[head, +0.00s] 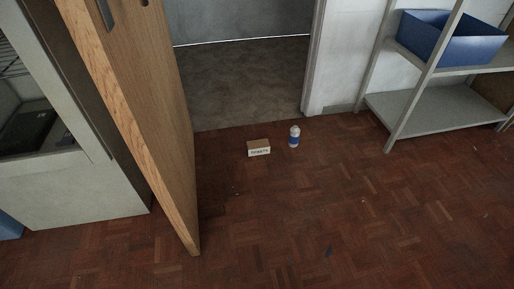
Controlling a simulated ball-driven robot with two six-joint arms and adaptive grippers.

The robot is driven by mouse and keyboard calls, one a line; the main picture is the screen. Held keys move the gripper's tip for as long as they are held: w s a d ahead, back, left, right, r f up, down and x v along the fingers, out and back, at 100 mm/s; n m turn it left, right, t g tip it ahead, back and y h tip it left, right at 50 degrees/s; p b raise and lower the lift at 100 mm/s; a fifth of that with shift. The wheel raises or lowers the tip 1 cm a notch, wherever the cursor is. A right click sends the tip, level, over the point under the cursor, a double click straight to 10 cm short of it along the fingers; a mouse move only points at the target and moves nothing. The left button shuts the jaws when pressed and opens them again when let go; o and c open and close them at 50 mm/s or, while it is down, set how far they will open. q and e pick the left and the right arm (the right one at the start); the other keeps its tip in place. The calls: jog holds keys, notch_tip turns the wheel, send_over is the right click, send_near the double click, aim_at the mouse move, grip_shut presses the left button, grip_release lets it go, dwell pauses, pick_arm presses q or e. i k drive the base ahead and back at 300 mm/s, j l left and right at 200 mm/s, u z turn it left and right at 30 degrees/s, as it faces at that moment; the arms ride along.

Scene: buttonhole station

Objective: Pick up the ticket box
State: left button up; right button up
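The ticket box (259,148) is a small box with a tan top and a pale front that bears dark lettering. It sits on the floor in the head view, just in front of the doorway and right of the open door. Neither of my grippers shows in this view.
A small white and blue bottle or can (294,137) stands upright just right of the box. An open wooden door (150,120) and a grey cabinet (85,190) are at left. Grey shelving (440,108) with a blue bin (450,42) is at right. The parquet floor (340,215) in front is mostly clear.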

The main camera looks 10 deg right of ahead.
aim_at(258, 147)
jog(key=i+l+u, duration=0.3)
jog(key=i+l, duration=0.25)
jog(key=i+l+u, duration=0.25)
jog(key=i+l, duration=0.2)
jog(key=l, duration=0.2)
jog(key=i+l+u, duration=0.3)
jog(key=i+l, duration=0.15)
jog(key=l, duration=0.3)
jog(key=i+l+u, duration=0.15)
jog(key=l, duration=0.25)
jog(key=i+l+u, duration=0.15)
jog(key=l, duration=0.3)
